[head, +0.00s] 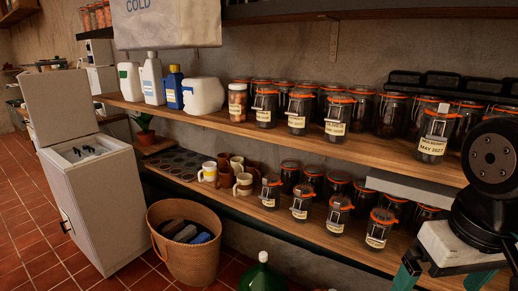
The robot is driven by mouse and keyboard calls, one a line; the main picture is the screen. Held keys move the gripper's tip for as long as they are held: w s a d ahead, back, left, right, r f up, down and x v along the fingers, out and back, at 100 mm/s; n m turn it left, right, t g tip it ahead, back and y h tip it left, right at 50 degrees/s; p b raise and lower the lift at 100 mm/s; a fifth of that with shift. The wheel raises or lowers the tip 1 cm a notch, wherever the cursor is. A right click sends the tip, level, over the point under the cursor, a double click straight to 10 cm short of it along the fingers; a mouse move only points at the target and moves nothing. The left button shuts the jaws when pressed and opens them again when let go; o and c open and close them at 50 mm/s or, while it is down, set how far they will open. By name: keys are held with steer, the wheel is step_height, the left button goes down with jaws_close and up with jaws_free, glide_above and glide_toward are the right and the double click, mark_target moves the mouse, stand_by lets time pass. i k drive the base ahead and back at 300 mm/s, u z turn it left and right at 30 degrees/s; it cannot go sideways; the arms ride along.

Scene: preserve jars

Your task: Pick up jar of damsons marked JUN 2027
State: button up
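Dark-filled glass jars with orange seals and cream labels stand in rows on two wooden shelves. On the upper shelf, the nearest labelled jar (435,131) reads MAY 2027. Other front jars there (335,114), (299,110), (265,106) have labels too small to read. On the lower shelf, labelled front jars (379,229), (338,214), (302,202), (270,192) are also unreadable. I cannot tell which jar is marked JUN 2027. My gripper (443,278), with teal parts, is at the lower right, in front of the lower shelf. Its fingertips are cut off by the frame.
The upper shelf (225,124) also holds white and blue bottles and a jar of paler contents (237,102). Mugs (243,184) stand on the lower shelf. A wicker basket (190,259), a white chest (100,205) and a green bottle (263,275) stand below.

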mark_target(304, 219)
steer(key=u, duration=1.8)
steer(key=i, duration=2.05)
steer(key=z, duration=4.05)
